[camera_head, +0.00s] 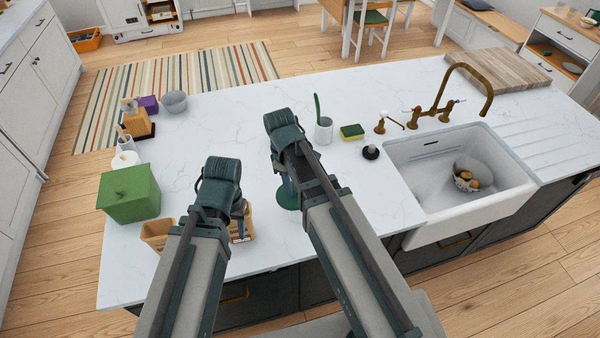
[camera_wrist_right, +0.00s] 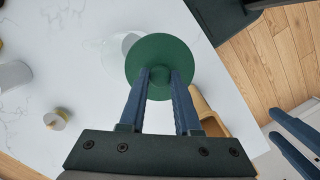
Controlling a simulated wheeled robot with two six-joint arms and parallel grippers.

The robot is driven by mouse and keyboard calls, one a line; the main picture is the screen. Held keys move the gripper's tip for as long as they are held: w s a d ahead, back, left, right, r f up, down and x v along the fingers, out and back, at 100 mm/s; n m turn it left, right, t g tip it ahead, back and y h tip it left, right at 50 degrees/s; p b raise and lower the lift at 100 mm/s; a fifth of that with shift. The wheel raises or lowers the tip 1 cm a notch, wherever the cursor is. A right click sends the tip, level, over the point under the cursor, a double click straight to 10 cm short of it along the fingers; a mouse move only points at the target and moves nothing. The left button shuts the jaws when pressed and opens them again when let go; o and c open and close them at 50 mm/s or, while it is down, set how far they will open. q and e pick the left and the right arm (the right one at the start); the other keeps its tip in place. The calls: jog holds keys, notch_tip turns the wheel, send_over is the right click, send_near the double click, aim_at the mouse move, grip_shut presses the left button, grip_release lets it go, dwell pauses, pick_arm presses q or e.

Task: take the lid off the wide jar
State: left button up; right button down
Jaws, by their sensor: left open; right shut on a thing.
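The green round lid (camera_wrist_right: 160,62) is in the right wrist view, with its knob between the two fingers of my right gripper (camera_wrist_right: 160,76). The gripper is shut on the knob. In the head view the lid (camera_head: 288,196) shows partly below that gripper, mostly hidden by the arm. A faint clear glass shape, apparently the wide jar (camera_wrist_right: 113,50), shows beside and under the lid; I cannot tell whether lid and jar touch.
The tan basket (camera_head: 156,236) stands near the counter's front edge, with a green box (camera_head: 129,194) to its left. The countertop middle is clear.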

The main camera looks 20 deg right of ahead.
pick_arm(q)
jog(key=shift+r+p, duration=0.4)
jog(key=shift+r, duration=0.1)
pick_arm(e)
jog(key=s+a, duration=0.7)
jog(key=shift+s+r, duration=0.2)
jog(key=shift+r, duration=0.25)
